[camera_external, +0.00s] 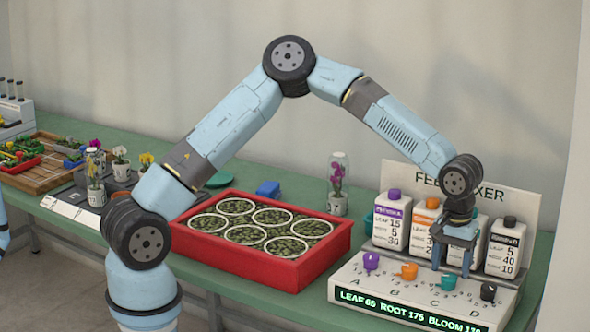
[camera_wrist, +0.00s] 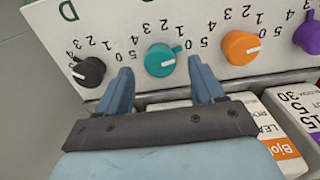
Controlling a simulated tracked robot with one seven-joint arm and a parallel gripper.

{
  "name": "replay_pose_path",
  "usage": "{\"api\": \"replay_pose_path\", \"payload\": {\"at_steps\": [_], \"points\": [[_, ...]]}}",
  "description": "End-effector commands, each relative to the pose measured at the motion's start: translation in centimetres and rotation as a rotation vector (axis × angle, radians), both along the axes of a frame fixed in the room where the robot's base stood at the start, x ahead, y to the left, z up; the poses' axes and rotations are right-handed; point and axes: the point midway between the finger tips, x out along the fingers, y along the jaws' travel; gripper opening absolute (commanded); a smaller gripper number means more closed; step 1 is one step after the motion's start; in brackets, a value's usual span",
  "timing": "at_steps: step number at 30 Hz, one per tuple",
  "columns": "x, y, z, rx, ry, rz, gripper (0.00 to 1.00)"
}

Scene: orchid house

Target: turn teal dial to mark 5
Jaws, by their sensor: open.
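The teal dial (camera_wrist: 160,60) is a round knob on the white panel of the feed mixer. A pale line on its face and a small teal tab at its edge show in the wrist view; I cannot tell surely which number it points to. In the outside view the teal dial (camera_external: 448,283) sits above the letter C. My gripper (camera_external: 451,268) is open above it, pointing down. In the wrist view my gripper (camera_wrist: 160,78) has one finger on each side of the dial, with gaps visible; contact cannot be told.
The black dial (camera_wrist: 88,72) and orange dial (camera_wrist: 240,48) flank the teal one closely. A purple dial (camera_wrist: 308,35) is farther along. Bottles, including an orange-labelled one (camera_external: 421,228), stand behind the panel. A red crate (camera_external: 300,272) of potted plants is to the left.

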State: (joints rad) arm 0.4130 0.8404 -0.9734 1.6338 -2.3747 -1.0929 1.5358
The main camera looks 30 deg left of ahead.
Motion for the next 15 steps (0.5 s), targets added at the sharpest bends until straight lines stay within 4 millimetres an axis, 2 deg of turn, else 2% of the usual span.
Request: {"api": "replay_pose_path", "payload": {"at_steps": [6, 15], "points": [[0.0, 0.0, -1.8, 0.000, 0.000, 0.001, 0.67], [0.0, 0.0, -2.1, -0.001, 0.000, 0.000, 0.67]]}}
